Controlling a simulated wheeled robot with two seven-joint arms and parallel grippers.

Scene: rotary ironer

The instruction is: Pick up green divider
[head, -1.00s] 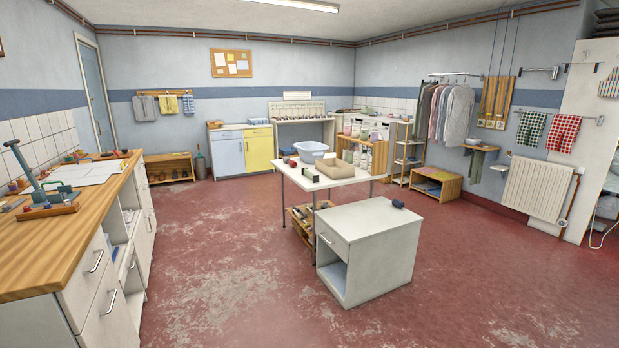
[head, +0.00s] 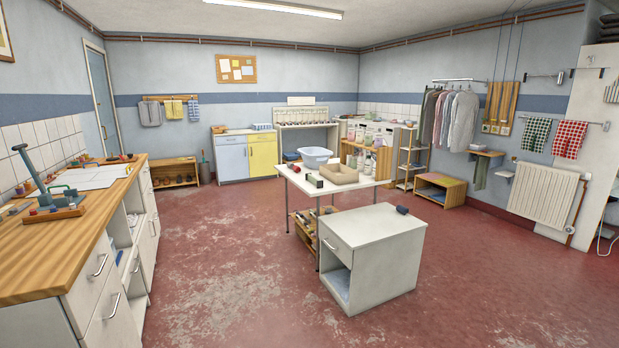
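I cannot make out a green divider for certain. The white table (head: 330,198) in the middle holds a pale blue basin (head: 315,157), an open cardboard box (head: 338,174) and several small dark and green items too small to tell apart. Neither of my grippers is in view.
The wooden counter (head: 60,255) runs along the left. A white cabinet (head: 378,238) with a dark roll (head: 402,210) on top stands before the table. The red floor (head: 220,270) between counter and cabinet is free. A radiator (head: 541,192) hangs at the right.

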